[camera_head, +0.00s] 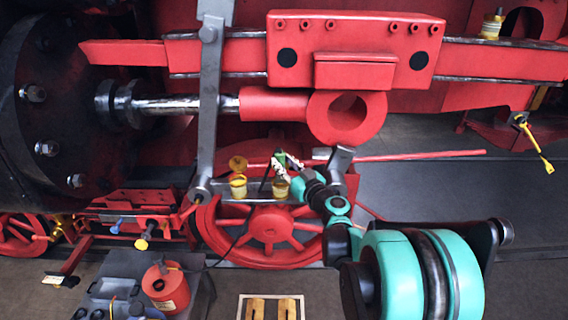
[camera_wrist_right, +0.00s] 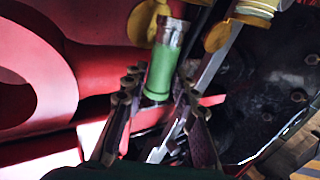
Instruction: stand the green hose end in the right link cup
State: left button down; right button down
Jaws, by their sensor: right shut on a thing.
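My right gripper (camera_head: 287,167) is shut on the green hose end (camera_head: 281,158), just above the right link cup (camera_head: 281,189). In the right wrist view the hose end (camera_wrist_right: 160,72) is a green cylinder with a grey metal end, between the fingertips (camera_wrist_right: 153,98). Its metal end points toward a yellow part; I cannot tell whether it touches or enters the cup. The right link cup is a small yellow cup on the grey link bar, partly hidden by the gripper. The left link cup (camera_head: 238,188) has a raised yellow lid (camera_head: 238,163). My left gripper is not in view.
The grey link bar (camera_head: 207,110) stands upright left of the cups. The red crosshead (camera_head: 350,50) and rod eye (camera_head: 347,118) are above my gripper. A red spoked wheel (camera_head: 268,232) is behind and below. A red can (camera_head: 166,287) stands at the lower left.

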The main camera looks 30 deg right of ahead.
jog(key=shift+f+b, duration=0.3)
jog(key=shift+f+b, duration=2.1)
jog(key=shift+f, duration=0.25)
jog(key=c, duration=1.1)
grip_release()
